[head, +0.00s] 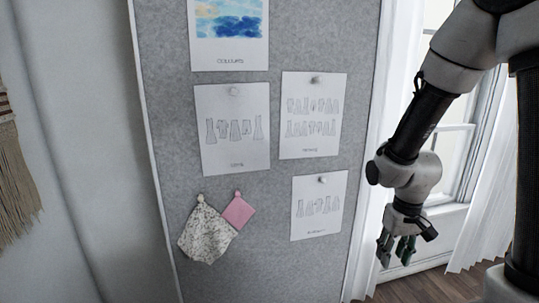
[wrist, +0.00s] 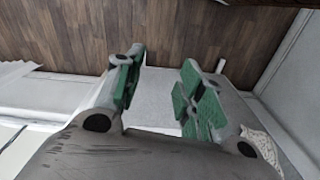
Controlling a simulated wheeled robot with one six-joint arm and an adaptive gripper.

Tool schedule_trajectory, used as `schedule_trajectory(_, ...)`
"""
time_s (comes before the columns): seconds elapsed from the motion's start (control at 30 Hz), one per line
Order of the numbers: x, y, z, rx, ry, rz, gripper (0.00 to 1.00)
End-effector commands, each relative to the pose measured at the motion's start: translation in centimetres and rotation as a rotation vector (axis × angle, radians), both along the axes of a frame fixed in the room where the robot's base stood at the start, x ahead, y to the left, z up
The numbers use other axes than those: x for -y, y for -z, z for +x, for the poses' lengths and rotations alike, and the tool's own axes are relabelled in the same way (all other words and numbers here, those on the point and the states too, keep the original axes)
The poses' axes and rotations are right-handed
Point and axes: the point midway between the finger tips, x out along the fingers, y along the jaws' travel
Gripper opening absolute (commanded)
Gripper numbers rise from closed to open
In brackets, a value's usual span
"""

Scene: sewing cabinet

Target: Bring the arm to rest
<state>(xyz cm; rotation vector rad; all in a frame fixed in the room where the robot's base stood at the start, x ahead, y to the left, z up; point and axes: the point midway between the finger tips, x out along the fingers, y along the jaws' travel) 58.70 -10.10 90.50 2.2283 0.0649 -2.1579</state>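My gripper (head: 397,250) hangs at the right of the head view, pointing down, in front of the window and curtain. In the wrist view my gripper (wrist: 155,92) shows two green-padded fingers with a clear gap between them. It is open and nothing shows between the fingers. The arm is bent, coming down from the upper right of the head view.
A grey pinboard (head: 265,210) with pinned drawings and fabric swatches (head: 206,232) stands left of the gripper. A window (head: 455,150) with white curtains (head: 495,195) is behind the arm. Bare wooden floor (wrist: 170,35) shows in the wrist view.

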Motion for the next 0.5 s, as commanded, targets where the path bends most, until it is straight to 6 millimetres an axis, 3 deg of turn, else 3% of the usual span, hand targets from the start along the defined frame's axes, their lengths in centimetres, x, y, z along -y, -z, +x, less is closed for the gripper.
schedule_trajectory(0.03,0.6,-2.6,-1.5,-0.016,-0.011,-0.003,0.38)
schedule_trajectory(0.1,1.4,-5.7,-3.9,-0.047,-0.024,-0.006,0.38)
schedule_trajectory(0.3,3.0,-13.2,-9.7,-0.022,-0.021,-0.002,0.38)
schedule_trajectory(0.5,4.0,-18.6,-11.7,0.194,0.023,0.01,0.38)
